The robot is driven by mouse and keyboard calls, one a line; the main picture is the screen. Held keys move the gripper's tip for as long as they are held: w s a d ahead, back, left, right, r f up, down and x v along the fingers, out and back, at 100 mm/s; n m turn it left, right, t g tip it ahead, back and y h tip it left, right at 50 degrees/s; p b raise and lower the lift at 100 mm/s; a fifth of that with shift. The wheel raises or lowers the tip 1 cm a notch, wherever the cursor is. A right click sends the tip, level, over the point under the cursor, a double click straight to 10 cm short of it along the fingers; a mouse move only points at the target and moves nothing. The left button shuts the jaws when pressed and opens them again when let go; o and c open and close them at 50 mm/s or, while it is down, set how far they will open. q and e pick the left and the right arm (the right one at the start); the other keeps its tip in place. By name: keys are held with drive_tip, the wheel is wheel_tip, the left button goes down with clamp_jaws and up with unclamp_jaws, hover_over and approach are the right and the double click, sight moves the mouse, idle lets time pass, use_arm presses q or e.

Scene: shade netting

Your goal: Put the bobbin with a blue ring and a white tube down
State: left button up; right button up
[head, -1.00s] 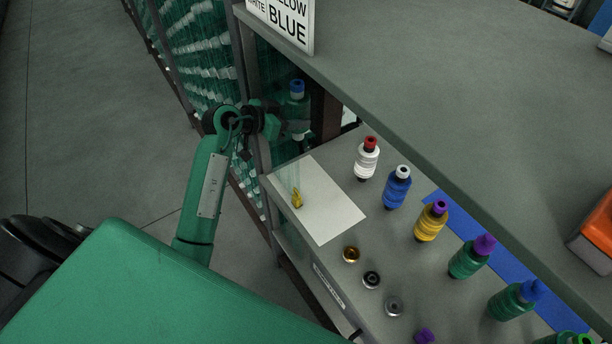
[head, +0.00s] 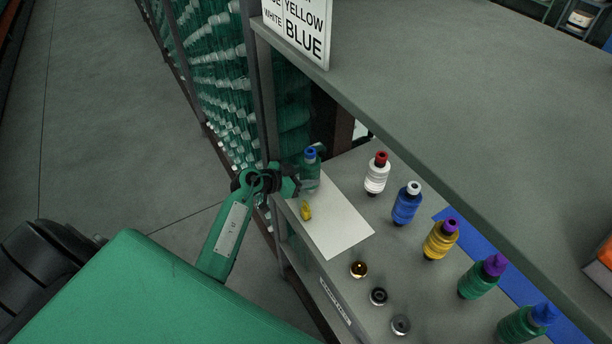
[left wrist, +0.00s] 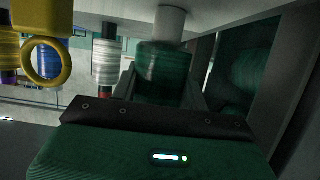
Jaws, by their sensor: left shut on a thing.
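The held bobbin (head: 311,173) has a green body with a blue ring on top. It stands roughly upright over the far left part of a white sheet (head: 338,225) on the shelf. In the left wrist view, which is upside down, its green winding (left wrist: 165,72) and white tube end (left wrist: 172,22) show. The tube end is at or close to the shelf surface; I cannot tell if it touches. My left gripper (head: 296,182) is shut on the bobbin from the left side. My right gripper is not in view.
A small yellow piece with a ring (head: 306,211) is on the sheet near the bobbin. A row of bobbins, white (head: 377,175), blue (head: 407,205), yellow (head: 440,241) and green, stands to the right. Small round caps (head: 359,269) lie in front. An upper shelf (head: 450,110) overhangs.

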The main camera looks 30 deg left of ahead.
use_arm(q)
drive_tip(key=shift+f, duration=0.1)
drive_tip(key=o, duration=1.3)
drive_tip(key=b+v, duration=0.1)
drive_tip(key=v, duration=1.1)
